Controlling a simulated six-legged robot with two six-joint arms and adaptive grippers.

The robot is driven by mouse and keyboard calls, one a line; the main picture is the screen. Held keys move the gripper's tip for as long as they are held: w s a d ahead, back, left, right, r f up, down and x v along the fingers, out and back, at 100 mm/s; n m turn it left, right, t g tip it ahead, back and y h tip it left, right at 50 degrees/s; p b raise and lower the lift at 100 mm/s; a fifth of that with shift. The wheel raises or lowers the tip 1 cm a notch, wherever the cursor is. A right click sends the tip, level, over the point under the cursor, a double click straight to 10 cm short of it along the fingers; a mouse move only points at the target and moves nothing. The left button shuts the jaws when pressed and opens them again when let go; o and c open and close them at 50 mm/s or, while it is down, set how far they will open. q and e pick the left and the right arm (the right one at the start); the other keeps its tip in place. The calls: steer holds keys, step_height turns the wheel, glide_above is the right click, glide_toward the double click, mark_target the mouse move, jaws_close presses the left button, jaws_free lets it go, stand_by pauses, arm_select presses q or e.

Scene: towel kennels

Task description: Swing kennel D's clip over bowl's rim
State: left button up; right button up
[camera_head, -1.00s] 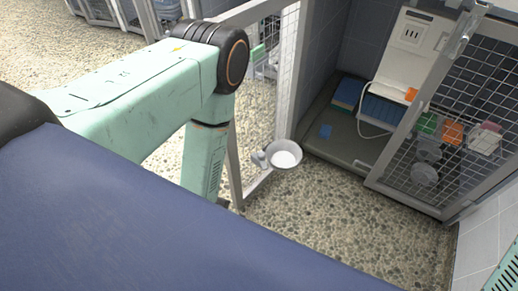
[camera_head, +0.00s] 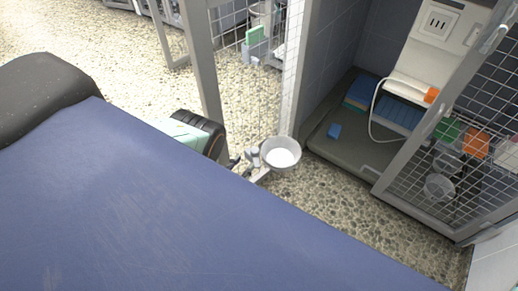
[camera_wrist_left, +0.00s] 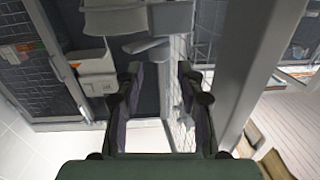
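The metal bowl (camera_head: 280,153), with something white in it, hangs low at the kennel's open mesh door in the head view. A small grey clip (camera_head: 254,157) sits at its left side; I cannot tell whether it lies over the rim. My left gripper (camera_head: 238,166) is just left of the clip, mostly hidden behind my blue body. In the left wrist view, the gripper (camera_wrist_left: 158,85) is open, its two dark fingers apart. A grey lever-like part, probably the clip (camera_wrist_left: 148,45), lies beyond the fingertips, with what looks like the bowl (camera_wrist_left: 114,20) above it.
The mesh door's grey post (camera_head: 203,65) stands close to my left gripper. Right of the bowl is an open kennel with blue bedding (camera_head: 385,108) and a hose. Another mesh door (camera_head: 440,130) carries orange and green boxes. Pebbled floor (camera_head: 325,205) is clear in front.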

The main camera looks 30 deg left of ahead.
mark_target(252, 154)
arm_select(q)
steer(key=shift+w+r, duration=0.1)
steer(key=shift+w, duration=0.35)
steer(key=w+b, duration=0.2)
steer(key=w, duration=0.3)
steer(key=shift+d, duration=0.1)
steer(key=shift+w+b, duration=0.35)
steer(key=shift+w, duration=0.45)
jaws_close()
